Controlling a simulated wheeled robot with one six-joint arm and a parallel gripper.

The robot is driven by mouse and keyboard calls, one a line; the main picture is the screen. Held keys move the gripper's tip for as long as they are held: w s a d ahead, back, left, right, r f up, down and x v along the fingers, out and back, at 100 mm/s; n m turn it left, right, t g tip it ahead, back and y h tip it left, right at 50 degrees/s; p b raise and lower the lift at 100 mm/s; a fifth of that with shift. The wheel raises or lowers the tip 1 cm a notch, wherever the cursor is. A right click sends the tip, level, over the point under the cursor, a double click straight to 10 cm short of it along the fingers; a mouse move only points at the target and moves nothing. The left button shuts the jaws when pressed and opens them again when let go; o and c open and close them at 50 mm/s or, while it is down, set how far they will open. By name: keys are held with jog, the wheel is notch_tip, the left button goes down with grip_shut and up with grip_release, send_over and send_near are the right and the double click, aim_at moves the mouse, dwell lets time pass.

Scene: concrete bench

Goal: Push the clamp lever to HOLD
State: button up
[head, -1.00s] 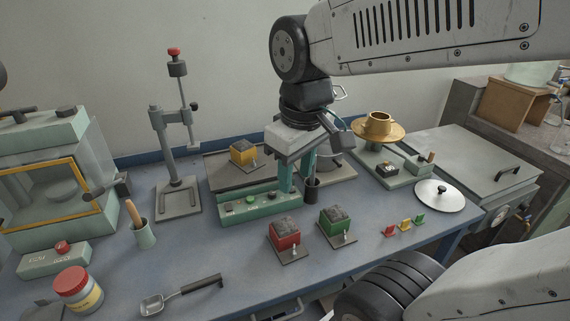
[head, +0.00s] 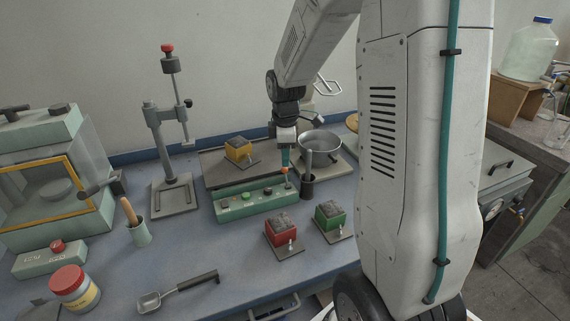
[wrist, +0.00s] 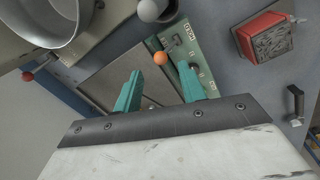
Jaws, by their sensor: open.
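The clamp lever with an orange ball knob (head: 285,171) stands at the right end of the green control panel (head: 238,205). My gripper (head: 286,160) is close above the lever, pointing down, and holds nothing. In the wrist view my gripper (wrist: 160,75) has its two teal fingers apart. Whether a finger touches the lever cannot be told.
A dark pestle-like holder (head: 307,184) stands right beside the lever, with a metal pan (head: 320,143) behind it. A yellow block (head: 238,151) sits on a tray behind the panel. Red (head: 283,229) and green (head: 330,214) blocks stand in front.

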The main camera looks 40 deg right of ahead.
aim_at(286, 174)
jog(key=shift+w+d+f, duration=0.1)
jog(key=shift+f, duration=1.05)
jog(key=shift+w+d+f, duration=0.1)
jog(key=shift+f, duration=1)
grip_shut()
jog(key=shift+s+a+r, duration=0.1)
jog(key=shift+s+a+r+t+h, duration=0.1)
jog(key=shift+s+a+t+h, duration=0.1)
jog(key=shift+s+t, duration=0.4)
jog(key=shift+s+a+r+t+h, duration=0.1)
jog(key=shift+s+t+h, duration=0.2)
jog(key=shift+t, duration=0.5)
jog(key=shift+s+a+f+t+h, duration=0.1)
jog(key=shift+s+t+h, duration=0.1)
jog(key=shift+s+t, duration=0.5)
jog(key=shift+s+a+t+h, duration=0.1)
jog(key=shift+s+t+h, duration=0.2)
jog(key=shift+t, duration=0.6)
